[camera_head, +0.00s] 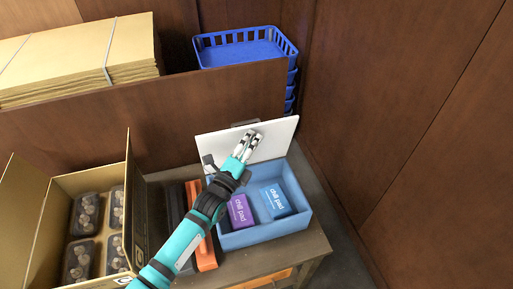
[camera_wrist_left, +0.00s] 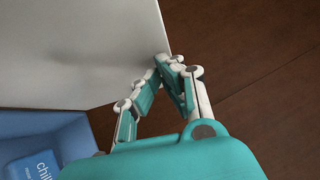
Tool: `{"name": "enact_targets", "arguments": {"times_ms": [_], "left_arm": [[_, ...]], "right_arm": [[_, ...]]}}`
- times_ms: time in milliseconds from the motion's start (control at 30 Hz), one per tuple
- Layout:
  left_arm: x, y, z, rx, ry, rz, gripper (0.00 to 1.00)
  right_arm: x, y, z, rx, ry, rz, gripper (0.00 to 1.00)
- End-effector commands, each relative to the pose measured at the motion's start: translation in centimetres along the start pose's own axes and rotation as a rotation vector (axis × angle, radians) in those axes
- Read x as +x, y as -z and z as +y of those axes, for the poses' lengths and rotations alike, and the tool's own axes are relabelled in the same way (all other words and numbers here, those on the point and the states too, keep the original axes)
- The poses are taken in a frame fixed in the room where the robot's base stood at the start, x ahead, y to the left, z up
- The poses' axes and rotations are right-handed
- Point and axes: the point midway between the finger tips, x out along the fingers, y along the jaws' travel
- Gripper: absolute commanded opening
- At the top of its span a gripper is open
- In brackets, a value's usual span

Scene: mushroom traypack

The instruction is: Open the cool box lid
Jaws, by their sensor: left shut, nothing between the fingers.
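The blue cool box (camera_head: 262,236) stands on a small table, and its white lid (camera_head: 218,145) is up, standing open along the box's back edge. Inside the box lie a purple chill pad (camera_head: 240,213) and a blue chill pad (camera_head: 277,200). My left gripper (camera_head: 252,136) is shut and empty, in front of the lid's inner face near its top edge. In the left wrist view the gripper (camera_wrist_left: 172,62) is by the edge of the white lid (camera_wrist_left: 70,50); I cannot tell if it touches. My left arm hides the box's left side. My right gripper is not in view.
An open cardboard box (camera_head: 53,188) with several mushroom trays (camera_head: 84,215) stands at the left. Black and orange items (camera_head: 204,253) lie beside the cool box. A brown partition (camera_head: 200,100), blue crates (camera_head: 285,58) and stacked cardboard (camera_head: 80,62) are behind.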

Motion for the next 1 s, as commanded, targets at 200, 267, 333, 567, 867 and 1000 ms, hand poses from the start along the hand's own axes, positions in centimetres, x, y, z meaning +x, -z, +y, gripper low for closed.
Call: {"name": "enact_targets", "arguments": {"times_ms": [200,267,333,567,867,1000], "left_arm": [[1.8,-1.9,0.1,0.003,0.004,-0.002,0.00],[2.1,-2.2,0.1,0.004,0.003,-0.001,0.00],[2.4,-2.5,0.1,0.003,0.004,-0.001,0.00],[2.8,-2.8,0.1,0.003,0.003,-0.001,0.00],[2.8,-2.8,0.1,0.003,0.003,0.000,0.00],[2.7,-2.9,0.1,0.003,0.003,0.000,0.00]], "right_arm": [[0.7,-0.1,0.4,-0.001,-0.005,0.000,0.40],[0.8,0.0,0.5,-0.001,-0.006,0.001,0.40],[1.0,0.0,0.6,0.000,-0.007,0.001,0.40],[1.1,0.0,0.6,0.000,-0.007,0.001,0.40],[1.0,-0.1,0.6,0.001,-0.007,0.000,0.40],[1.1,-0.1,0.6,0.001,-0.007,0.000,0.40]]}}
